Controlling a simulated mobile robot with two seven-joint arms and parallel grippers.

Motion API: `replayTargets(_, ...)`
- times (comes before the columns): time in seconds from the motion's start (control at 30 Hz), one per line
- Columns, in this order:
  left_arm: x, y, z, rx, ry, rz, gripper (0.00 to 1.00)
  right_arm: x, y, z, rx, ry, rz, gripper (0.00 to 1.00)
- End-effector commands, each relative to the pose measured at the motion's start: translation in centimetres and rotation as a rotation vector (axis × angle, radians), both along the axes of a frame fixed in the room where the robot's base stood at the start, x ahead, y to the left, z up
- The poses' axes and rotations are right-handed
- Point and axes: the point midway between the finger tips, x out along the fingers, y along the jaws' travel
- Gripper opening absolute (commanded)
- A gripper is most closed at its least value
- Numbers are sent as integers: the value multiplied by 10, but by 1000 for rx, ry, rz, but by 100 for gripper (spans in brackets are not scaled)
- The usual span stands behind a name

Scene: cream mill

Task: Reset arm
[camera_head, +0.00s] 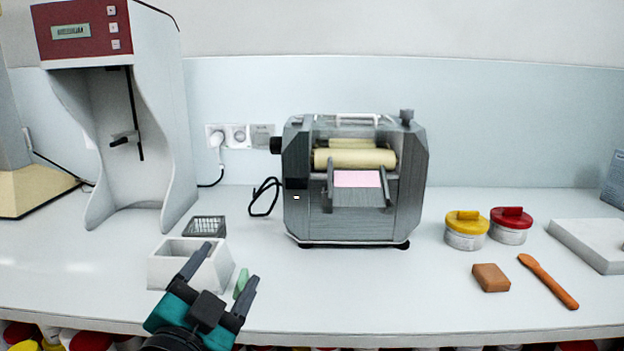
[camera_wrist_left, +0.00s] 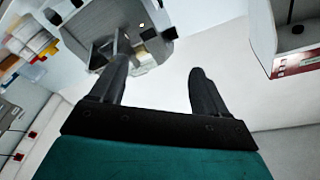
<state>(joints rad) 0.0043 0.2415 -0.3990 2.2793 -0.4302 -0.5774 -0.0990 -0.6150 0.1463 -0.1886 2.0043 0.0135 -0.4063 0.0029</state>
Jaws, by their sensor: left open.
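My left gripper (camera_head: 231,264) is at the front left of the counter in the head view, its two dark fingers spread apart. From this view it overlaps the white open-topped box (camera_head: 160,269) and hides part of it; I cannot tell the gap between them. In the left wrist view the same gripper (camera_wrist_left: 158,68) is open, with nothing between its fingers. A small green object (camera_head: 240,282) shows beside the right finger, partly hidden. My right gripper is in neither view.
A grey roller mill (camera_head: 355,212) stands mid-counter. A red-topped machine (camera_head: 80,30) is at left, with a dark basket (camera_head: 205,227). Yellow-lidded (camera_head: 466,232) and red-lidded (camera_head: 510,228) jars, a brown block (camera_head: 490,278), a wooden spatula (camera_head: 548,281) and a pale slab (camera_head: 590,243) are right.

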Motion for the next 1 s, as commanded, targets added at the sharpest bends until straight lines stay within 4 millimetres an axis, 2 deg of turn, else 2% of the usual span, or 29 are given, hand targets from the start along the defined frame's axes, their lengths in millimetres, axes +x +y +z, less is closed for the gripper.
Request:
replayTargets(0.03,-8,15,-34,-53,148,52,75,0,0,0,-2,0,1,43)
replayTargets(0.1,-25,35,-80,-118,356,123,75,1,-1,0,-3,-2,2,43)
replayTargets(0.2,-61,55,-137,-192,625,211,75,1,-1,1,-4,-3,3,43)
replayTargets(0.3,-97,67,-176,-238,831,274,75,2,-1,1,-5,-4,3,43)
replayTargets(0.4,-130,74,-202,-270,993,321,75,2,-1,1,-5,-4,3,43)
replayTargets(0.6,-193,82,-236,-312,1259,397,75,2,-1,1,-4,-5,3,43)
replayTargets(0.73,-232,85,-249,-332,1413,439,75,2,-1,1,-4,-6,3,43)
replayTargets(0.77,-235,85,-250,-335,1423,440,75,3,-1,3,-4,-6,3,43)
replayTargets(1.0,-206,78,-261,-361,1300,385,75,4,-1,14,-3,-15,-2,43)
